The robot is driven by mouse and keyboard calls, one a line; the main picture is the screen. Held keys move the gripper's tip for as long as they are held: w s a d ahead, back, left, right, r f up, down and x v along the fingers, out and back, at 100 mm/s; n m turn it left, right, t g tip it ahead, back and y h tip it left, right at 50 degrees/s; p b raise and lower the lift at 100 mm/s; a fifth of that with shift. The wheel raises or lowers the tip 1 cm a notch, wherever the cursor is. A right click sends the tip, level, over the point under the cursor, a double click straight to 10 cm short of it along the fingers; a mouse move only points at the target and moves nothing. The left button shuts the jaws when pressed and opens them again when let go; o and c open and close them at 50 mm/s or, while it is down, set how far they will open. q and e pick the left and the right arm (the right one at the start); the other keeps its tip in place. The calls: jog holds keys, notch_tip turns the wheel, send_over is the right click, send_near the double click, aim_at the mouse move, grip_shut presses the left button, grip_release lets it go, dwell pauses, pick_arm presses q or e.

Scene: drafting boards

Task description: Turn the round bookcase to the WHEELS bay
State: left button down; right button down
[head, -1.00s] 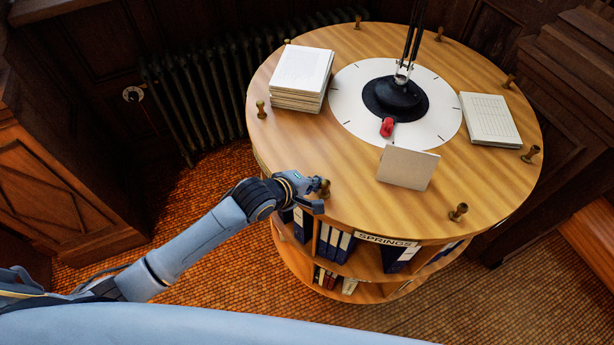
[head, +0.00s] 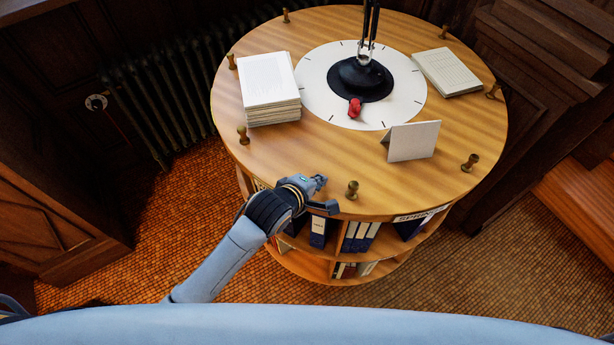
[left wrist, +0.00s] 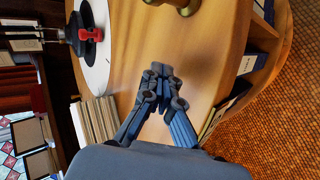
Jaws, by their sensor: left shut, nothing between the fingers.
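The round wooden bookcase (head: 460,150) has brass pegs around its top and shelves of binders below. A label, SPRINGS (head: 420,214), shows on its front right rim, seen at a slant. Another label at the front left is partly hidden and unreadable; I see no legible WHEELS label. My left gripper (head: 322,193) is at the front rim, just left of a brass peg (head: 352,190), with a small gap. In the left wrist view its fingers (left wrist: 160,72) are shut and empty over the wooden top, with a peg (left wrist: 186,5) beyond. My right gripper is out of view.
The top carries a white dial (head: 312,92) with a black lamp base (head: 360,80) and red pointer (head: 355,107), a paper stack (head: 270,85), a pad (head: 447,72) and a folded card (head: 413,141). A radiator (head: 150,110) and dark panelling stand close behind.

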aim_at(349, 190)
pick_arm(q)
jog(key=shift+s+d+y, duration=0.25)
jog(key=shift+d+y, duration=0.05)
jog(key=shift+d, duration=0.6)
jog(key=shift+n, duration=0.5)
jog(key=shift+s+d, duration=0.2)
jog(key=shift+d, duration=0.7)
jog(key=shift+s+d, duration=0.2)
jog(key=shift+d, duration=0.7)
jog(key=shift+s+d, duration=0.2)
jog(key=shift+d, duration=0.7)
